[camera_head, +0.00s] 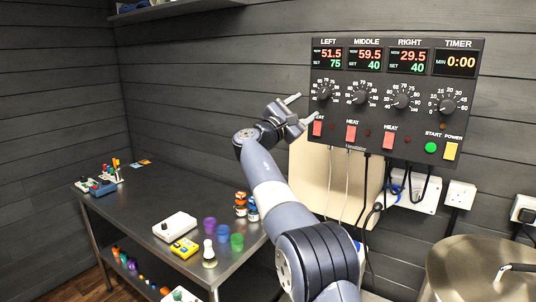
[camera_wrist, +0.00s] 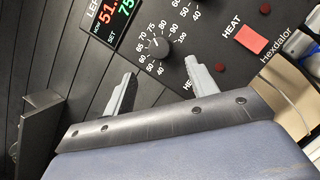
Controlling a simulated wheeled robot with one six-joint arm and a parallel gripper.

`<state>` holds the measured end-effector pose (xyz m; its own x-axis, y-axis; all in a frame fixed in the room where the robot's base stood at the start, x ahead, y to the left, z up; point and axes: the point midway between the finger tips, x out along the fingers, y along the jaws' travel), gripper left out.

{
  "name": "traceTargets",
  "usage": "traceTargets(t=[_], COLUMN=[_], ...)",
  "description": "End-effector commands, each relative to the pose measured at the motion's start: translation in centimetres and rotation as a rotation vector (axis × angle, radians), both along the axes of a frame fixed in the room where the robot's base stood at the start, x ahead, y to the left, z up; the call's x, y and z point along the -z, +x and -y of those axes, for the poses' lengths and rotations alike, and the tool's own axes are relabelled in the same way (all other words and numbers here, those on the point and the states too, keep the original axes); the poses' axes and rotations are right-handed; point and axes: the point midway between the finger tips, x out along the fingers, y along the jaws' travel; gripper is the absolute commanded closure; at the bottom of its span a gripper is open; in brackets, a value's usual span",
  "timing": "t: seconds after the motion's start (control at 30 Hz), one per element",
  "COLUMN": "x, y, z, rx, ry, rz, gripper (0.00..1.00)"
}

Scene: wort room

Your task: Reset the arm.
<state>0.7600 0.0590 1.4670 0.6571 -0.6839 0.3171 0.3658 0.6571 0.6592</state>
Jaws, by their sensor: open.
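My arm reaches up from the bottom of the head view. My gripper (camera_head: 303,111) is in front of the left end of the black control panel (camera_head: 347,134), close to the left dial (camera_head: 323,92). In the wrist view the two fingers of my gripper (camera_wrist: 160,85) stand wide apart with nothing between them. The left dial (camera_wrist: 157,48) shows beyond the fingers there. I cannot tell whether a finger touches the panel.
A metal table (camera_head: 137,213) at the left holds a white box (camera_head: 174,227), a yellow meter (camera_head: 184,248) and coloured cups (camera_head: 237,242). A large metal pot (camera_head: 480,270) stands at the lower right. Cables (camera_head: 366,190) hang below the panel.

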Motion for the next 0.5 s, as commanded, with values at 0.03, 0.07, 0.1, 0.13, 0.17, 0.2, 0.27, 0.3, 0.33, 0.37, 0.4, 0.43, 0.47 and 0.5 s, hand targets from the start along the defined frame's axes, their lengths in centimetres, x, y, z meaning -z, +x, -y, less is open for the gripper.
traceTargets(t=[0.03, 0.07, 0.1, 0.13, 0.17, 0.2, 0.27, 0.3, 0.33, 0.37, 0.4, 0.43, 0.47, 0.5], x=[-0.8, -1.1, -1.3, -1.4, -1.6, -1.8, -2.1, -2.2, -2.4, -2.5, -2.6, -2.8, -2.9, -3.0], y=[0.7, 1.1, 1.6, 1.9, 2.2, 2.6, 3.2, 3.6, 3.9, 4.1, 4.5, 4.7, 5.0, 5.3], z=[0.8, 1.2, 1.7, 2.0, 2.3, 2.7, 3.4, 3.8, 4.1, 4.3, 4.7, 4.9, 5.2, 5.5], rx=[0.003, 0.003, 0.004, 0.003, 0.003, 0.003, 0.003, 0.003, 0.002, 0.001, 0.002, 0.003, 0.003, 0.002], ry=[0.0, -0.001, -0.001, -0.001, -0.001, -0.001, 0.0, 0.0, -0.001, -0.001, -0.002, -0.001, -0.001, -0.001], rz=[-0.002, -0.001, -0.001, -0.002, -0.002, -0.002, -0.001, -0.001, -0.001, -0.002, -0.002, -0.002, -0.002, -0.003], gripper=[0.45, 0.45, 0.45, 0.45, 0.45, 0.45, 0.45, 0.45, 0.45, 0.45, 0.45, 0.45, 0.45, 0.45])
